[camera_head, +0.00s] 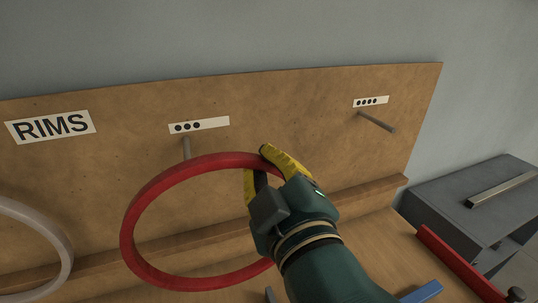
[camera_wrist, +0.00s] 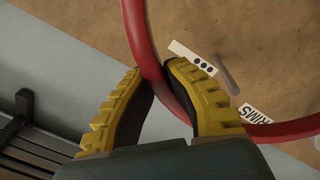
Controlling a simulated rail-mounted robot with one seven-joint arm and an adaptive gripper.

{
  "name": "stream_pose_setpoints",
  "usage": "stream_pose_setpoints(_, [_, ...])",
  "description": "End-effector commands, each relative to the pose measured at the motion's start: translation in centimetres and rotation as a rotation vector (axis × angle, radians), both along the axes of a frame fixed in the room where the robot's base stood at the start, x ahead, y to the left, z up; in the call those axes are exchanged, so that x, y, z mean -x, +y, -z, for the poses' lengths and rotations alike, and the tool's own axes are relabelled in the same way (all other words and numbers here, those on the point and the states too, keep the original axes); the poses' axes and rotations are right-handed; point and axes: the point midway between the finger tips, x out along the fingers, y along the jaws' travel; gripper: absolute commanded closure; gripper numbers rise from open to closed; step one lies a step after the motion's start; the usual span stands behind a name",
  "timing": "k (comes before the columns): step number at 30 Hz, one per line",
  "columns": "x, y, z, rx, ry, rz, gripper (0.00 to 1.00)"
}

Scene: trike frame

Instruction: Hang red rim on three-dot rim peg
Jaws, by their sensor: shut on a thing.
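The red rim (camera_head: 136,215) is held upright in front of the pegboard, with its right upper part between the yellow fingers of my gripper (camera_head: 266,168). In the wrist view, the red rim (camera_wrist: 133,22) passes between the fingertips (camera_wrist: 157,72). The three-dot label (camera_head: 199,125) is on the board, with its grey peg (camera_head: 186,147) below. In the head view, the peg's lower end meets the rim's top edge and may be hidden behind it. In the wrist view, the peg (camera_wrist: 228,75) appears within the rim's opening. I cannot tell whether it passes through.
A pale rim (camera_head: 62,243) is at the left edge, below the RIMS sign (camera_head: 50,126). Another peg (camera_head: 377,122) with a several-dot label sticks out at the right. A wooden ledge (camera_head: 372,191) runs along the board. A grey box (camera_head: 465,195) stands at the right.

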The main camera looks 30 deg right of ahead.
Motion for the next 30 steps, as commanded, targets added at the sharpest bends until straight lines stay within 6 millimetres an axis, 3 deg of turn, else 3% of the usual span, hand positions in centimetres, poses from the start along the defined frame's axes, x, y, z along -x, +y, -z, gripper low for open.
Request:
stream_pose_setpoints(8, [-0.3,0.1,0.0,0.003,-0.005,-0.002,1.00])
stream_pose_setpoints(30, [-5.0,-0.7,0.3,0.002,-0.005,-0.002,1.00])
